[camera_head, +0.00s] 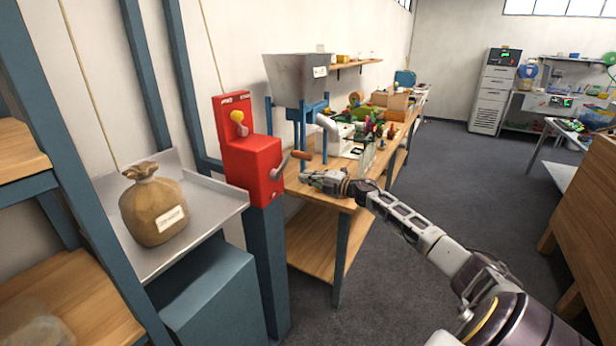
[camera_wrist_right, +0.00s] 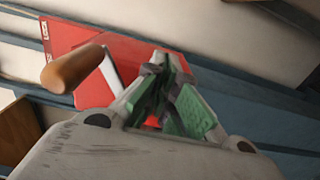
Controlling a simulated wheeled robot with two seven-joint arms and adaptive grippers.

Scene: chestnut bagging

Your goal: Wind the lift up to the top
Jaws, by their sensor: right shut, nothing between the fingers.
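The red winch box (camera_head: 252,165) stands on a blue post right of the lift. Its crank has a wooden handle (camera_head: 301,155) that points right; the handle also shows in the right wrist view (camera_wrist_right: 75,68). A yellow knob (camera_head: 238,117) sits on the red plate above the box. The lift's grey tray (camera_head: 222,203) carries a tied brown sack (camera_head: 154,206). My right gripper (camera_head: 305,177) is shut and empty, just below and beside the crank handle, apart from it. In the right wrist view its green-padded fingers (camera_wrist_right: 170,95) point at the red box. My left gripper is out of view.
A wooden workbench (camera_head: 318,188) with a grey hopper (camera_head: 297,80) on a blue stand and several small items lies behind my right gripper. Blue shelving (camera_head: 45,110) rises at the left. A wooden cabinet (camera_head: 590,200) stands at the right. The floor between is clear.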

